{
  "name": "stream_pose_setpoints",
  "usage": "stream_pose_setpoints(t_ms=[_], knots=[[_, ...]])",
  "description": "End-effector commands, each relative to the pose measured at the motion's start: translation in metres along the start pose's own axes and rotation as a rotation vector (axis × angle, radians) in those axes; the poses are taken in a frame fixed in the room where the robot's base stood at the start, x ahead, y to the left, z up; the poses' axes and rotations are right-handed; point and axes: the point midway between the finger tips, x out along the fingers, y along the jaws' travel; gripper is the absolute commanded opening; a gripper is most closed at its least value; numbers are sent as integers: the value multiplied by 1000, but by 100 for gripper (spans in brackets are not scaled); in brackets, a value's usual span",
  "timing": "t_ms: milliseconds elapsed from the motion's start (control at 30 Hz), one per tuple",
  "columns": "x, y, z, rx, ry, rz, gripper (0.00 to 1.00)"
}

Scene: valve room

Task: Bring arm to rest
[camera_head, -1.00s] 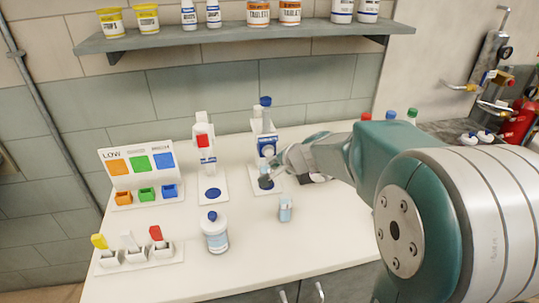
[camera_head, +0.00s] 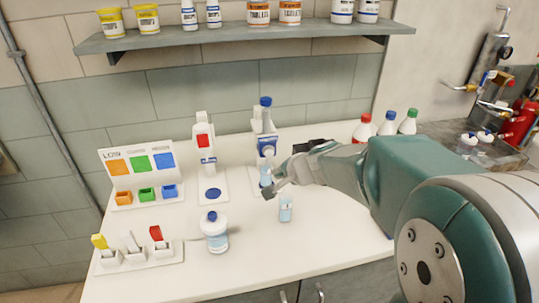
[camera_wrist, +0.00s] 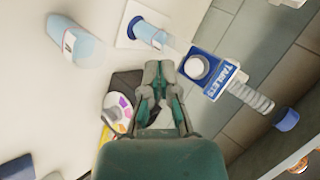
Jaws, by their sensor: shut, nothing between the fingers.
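My gripper (camera_head: 275,188) is shut and empty above the white counter (camera_head: 330,230). In the camera on my body it hangs just in front of the blue and white tablet dispenser (camera_head: 266,146). A small clear cup with blue liquid (camera_head: 266,176) stands at the dispenser's base, partly hidden behind my gripper. In the wrist view, my closed fingers (camera_wrist: 158,72) point toward the dispenser (camera_wrist: 215,75) and the cup (camera_wrist: 150,35), apart from both. A second light blue vial (camera_head: 285,208) stands on the counter in front of my gripper.
A white bottle with a blue cap (camera_head: 215,232) and a rack with coloured handles (camera_head: 140,252) stand front left. A second dispenser (camera_head: 206,150) and a colour board (camera_head: 140,165) stand behind. Several bottles (camera_head: 388,122) stand back right. A shelf (camera_head: 240,35) hangs above.

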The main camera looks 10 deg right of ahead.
Motion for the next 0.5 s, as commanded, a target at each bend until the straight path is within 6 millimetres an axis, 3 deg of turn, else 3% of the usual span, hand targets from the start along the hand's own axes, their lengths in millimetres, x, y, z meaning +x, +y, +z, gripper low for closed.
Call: stream_pose_setpoints(t_ms=[167,333,500], knots=[[-14,-5,13,-69,-22,1,0],[-59,-5,58,-306,-95,35,0],[-106,14,96,-554,-151,117,0]])
